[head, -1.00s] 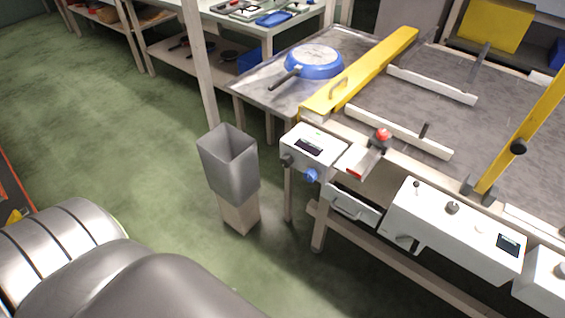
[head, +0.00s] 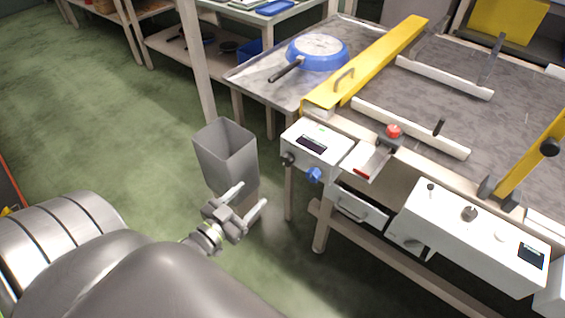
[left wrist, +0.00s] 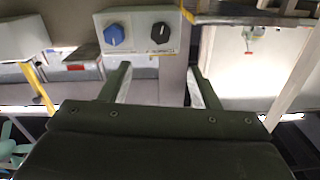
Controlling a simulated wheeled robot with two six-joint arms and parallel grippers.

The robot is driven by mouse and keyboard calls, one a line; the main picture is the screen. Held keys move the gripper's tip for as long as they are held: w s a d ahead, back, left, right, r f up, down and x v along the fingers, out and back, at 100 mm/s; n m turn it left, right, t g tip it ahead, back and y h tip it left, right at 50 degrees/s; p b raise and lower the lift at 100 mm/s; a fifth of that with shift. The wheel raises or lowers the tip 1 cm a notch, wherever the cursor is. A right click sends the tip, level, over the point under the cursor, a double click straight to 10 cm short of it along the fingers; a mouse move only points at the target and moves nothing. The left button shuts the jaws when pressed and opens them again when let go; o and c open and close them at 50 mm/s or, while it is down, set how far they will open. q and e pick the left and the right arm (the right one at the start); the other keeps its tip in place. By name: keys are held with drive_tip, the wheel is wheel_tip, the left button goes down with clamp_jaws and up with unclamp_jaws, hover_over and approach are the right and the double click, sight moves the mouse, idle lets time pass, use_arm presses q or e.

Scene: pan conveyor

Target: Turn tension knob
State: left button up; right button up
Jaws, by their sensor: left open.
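A white control box (head: 318,146) with a small dark display stands at the near left corner of the conveyor table. It carries a black knob (head: 288,158) and a blue knob (head: 314,174). In the left wrist view the blue knob (left wrist: 114,34) and the black knob (left wrist: 161,32) sit side by side, with a small label by the black one that I cannot read surely. My left gripper (head: 252,194) is open and empty, left of and below the box in the head view. In the wrist view its fingers (left wrist: 157,82) point toward the box, apart from both knobs. My right gripper is not in view.
A grey bin (head: 225,155) stands on the floor just behind my left gripper. A blue pan (head: 317,52) lies on the table behind the yellow guard (head: 375,60). A second white control panel (head: 475,235) and a drawer (head: 358,206) are to the right.

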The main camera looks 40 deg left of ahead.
sight(285, 162)
use_arm(q)
drive_tip(key=w, duration=0.5)
drive_tip(key=w+p, duration=0.1)
drive_tip(key=w, duration=0.8)
drive_tip(key=shift+w+d+p, duration=0.35)
drive_tip(key=shift+w, duration=0.05)
drive_tip(key=shift+c, duration=0.5)
drive_tip(key=c, duration=0.9)
